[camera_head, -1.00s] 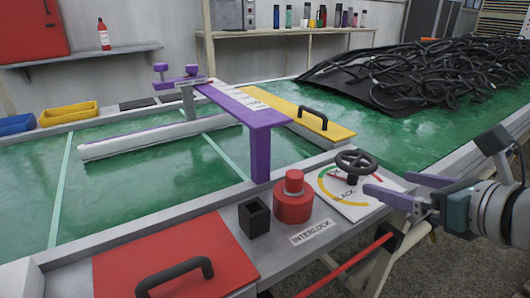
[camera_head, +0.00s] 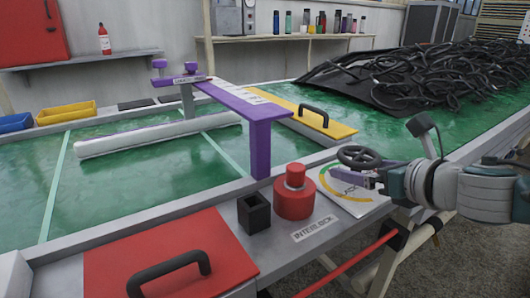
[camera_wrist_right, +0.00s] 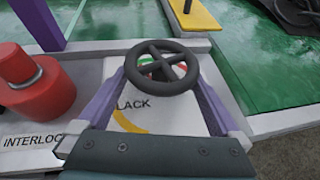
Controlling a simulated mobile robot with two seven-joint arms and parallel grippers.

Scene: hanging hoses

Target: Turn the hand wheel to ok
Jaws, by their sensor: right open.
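The hand wheel (camera_head: 359,157) is a black spoked ring above a white dial plate (camera_head: 326,182) with a coloured arc. In the right wrist view, the wheel (camera_wrist_right: 161,69) lies between the purple fingers of my right gripper (camera_wrist_right: 158,88), which are open on either side of it. The word "LACK" shows on the plate (camera_wrist_right: 130,107), with yellow, green and red marks partly hidden behind the wheel. In the head view, my right gripper (camera_head: 352,175) is at the wheel from the right. I cannot tell whether the fingers touch it. My left gripper is not in view.
A red button (camera_head: 294,195), a black square holder (camera_head: 254,213) and an "INTERLOCK" label (camera_head: 314,228) are left of the dial. A purple arch (camera_head: 258,130) stands over the green table. A yellow plate with a handle (camera_head: 325,122) and a black hose pile (camera_head: 430,75) lie beyond.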

